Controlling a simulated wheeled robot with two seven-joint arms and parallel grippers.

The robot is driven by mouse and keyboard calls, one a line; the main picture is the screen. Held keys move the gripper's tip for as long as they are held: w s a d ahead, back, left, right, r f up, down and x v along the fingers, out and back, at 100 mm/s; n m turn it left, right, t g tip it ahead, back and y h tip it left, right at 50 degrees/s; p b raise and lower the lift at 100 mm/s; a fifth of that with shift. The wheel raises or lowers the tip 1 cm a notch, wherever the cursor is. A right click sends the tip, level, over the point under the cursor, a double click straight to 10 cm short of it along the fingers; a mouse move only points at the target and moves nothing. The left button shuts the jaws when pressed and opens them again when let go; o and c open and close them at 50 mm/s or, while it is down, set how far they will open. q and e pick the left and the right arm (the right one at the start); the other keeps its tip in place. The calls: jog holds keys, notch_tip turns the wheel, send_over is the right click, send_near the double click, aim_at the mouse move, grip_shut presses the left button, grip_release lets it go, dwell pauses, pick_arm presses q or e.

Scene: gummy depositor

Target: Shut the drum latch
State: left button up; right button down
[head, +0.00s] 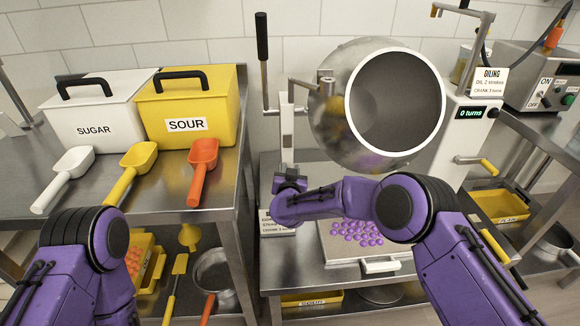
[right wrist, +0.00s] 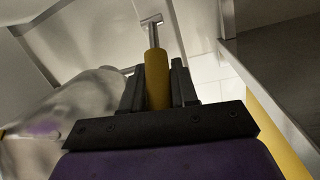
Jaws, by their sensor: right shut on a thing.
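The clear drum (head: 335,130) with its white-rimmed round opening stands on the machine at the back; it also shows at the left of the right wrist view (right wrist: 75,105). My right gripper (head: 290,178) is low in front of the metal post left of the drum. In the right wrist view my right gripper (right wrist: 158,85) is shut around a yellow handle (right wrist: 156,80) with a metal end piece above it. The head view hides this handle, and I cannot tell for certain that it is the drum latch. My left gripper is out of view.
A black-handled lever (head: 262,40) rises left of the drum. A tray of purple candies (head: 328,250) lies below my right forearm. The left table holds a SUGAR bin (head: 92,112), a yellow SOUR bin (head: 188,105) and several scoops. A crank with a yellow grip (head: 488,167) sits at right.

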jog(key=shift+w+r+g+p, duration=0.15)
jog(key=shift+w+g+p, duration=0.05)
jog(key=shift+g+p, duration=0.25)
jog(key=c, duration=0.9)
grip_release()
jog(key=shift+c, duration=0.2)
jog(key=shift+s, duration=0.1)
jog(key=v, duration=1)
jog(key=shift+s, duration=0.15)
